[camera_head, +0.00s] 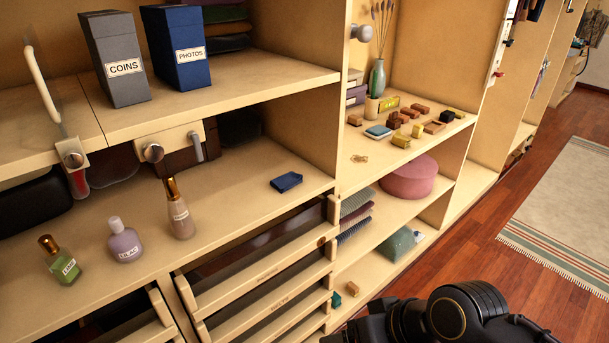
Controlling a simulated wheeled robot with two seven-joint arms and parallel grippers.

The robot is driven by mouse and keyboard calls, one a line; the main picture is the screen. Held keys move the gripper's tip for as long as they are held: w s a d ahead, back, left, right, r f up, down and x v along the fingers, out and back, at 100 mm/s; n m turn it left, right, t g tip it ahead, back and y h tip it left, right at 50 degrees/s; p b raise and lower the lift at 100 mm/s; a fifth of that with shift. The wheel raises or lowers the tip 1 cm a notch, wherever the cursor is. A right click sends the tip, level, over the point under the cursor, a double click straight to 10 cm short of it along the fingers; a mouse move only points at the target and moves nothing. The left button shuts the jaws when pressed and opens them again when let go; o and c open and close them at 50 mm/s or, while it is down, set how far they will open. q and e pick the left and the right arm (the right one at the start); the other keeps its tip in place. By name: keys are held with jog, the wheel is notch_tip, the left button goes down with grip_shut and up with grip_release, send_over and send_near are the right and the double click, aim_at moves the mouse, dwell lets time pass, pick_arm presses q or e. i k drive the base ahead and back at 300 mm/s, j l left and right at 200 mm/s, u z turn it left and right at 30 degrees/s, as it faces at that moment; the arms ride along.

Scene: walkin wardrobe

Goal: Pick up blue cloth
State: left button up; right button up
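A small dark blue folded cloth (286,182) lies flat on the middle shelf, toward its right end, with bare shelf around it. Neither gripper's fingers can be made out. A black jointed part of my arm shows at the bottom right, well below and to the right of the cloth. Nothing touches or covers the cloth.
On the same shelf stand a tan bottle (179,209), a lilac bottle (123,240) and a green bottle (60,261). Slatted drawers (262,272) lie below. A vertical panel (342,95) separates shelves of small items at right. Wooden floor (470,262) is open there.

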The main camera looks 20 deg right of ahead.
aim_at(283, 184)
jog(key=l+u, duration=0.5)
jog(key=l, duration=0.15)
jog(key=l+u, duration=0.5)
jog(key=l, duration=0.15)
